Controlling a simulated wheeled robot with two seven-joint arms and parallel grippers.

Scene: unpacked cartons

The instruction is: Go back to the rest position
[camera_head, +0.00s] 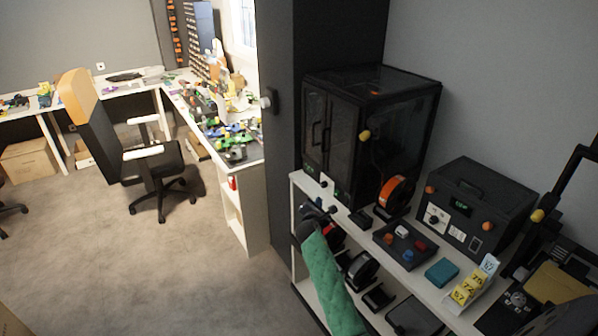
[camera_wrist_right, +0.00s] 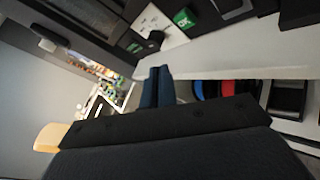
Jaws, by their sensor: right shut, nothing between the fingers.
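My right gripper (camera_head: 309,211) is a small dark shape in the head view, at the left front edge of the white shelf unit (camera_head: 432,293). In the right wrist view my right gripper (camera_wrist_right: 158,84) shows two dark blue fingers side by side, closed together with nothing held. The fingers are beside the edge of the white shelf board (camera_wrist_right: 225,58), and I cannot tell whether they touch it. My left gripper is in neither view.
On the shelf top stand a black glass-doored cabinet (camera_head: 370,135), an orange spool (camera_head: 398,192), a black box (camera_head: 481,208) and a teal block (camera_head: 441,272). An office chair (camera_head: 150,160) and a cluttered desk (camera_head: 215,130) are farther back. The carpet (camera_head: 150,260) at left is clear.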

